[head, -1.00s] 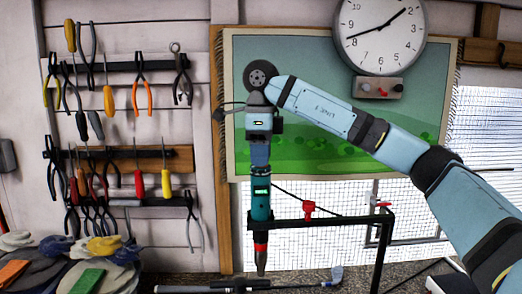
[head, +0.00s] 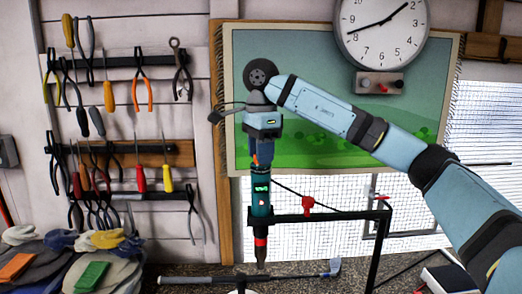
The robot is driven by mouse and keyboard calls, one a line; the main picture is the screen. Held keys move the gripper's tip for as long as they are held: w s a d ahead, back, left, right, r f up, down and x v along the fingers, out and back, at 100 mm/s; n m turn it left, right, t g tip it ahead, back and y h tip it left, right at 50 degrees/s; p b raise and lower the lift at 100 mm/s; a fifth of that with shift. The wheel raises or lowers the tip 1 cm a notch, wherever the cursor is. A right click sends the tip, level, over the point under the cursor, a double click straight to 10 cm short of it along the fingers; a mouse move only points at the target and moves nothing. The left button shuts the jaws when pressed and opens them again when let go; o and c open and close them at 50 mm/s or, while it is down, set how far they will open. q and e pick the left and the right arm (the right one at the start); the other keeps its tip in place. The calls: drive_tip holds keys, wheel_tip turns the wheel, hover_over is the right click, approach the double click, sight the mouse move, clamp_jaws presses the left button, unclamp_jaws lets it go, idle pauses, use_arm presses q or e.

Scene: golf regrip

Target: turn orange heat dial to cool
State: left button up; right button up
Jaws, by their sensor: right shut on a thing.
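My right gripper (head: 263,152) points straight down in the middle of the head view. It is shut on the top of a teal heat tool (head: 261,180), which hangs upright. The tool has a small lit green display, a red-orange band (head: 261,241) low down and a narrow metal nozzle pointing at the bench. I cannot tell whether the band is the orange heat dial, and I cannot read a setting on it. My left gripper is out of view.
A black stand (head: 345,215) with a red knob (head: 307,203) stands close to the tool. A golf club (head: 270,278) lies below the nozzle. Work gloves (head: 90,262) are piled at left. Pliers and screwdrivers hang on the wall. A clock (head: 382,33) hangs at upper right.

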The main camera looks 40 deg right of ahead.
idle(0.3)
drive_tip(key=o, duration=0.9)
drive_tip(key=shift+o, duration=0.2)
wheel_tip(320, 180, up, 14)
drive_tip(key=p, duration=0.1)
drive_tip(key=shift+p, duration=0.3)
drive_tip(key=shift+f, duration=0.15)
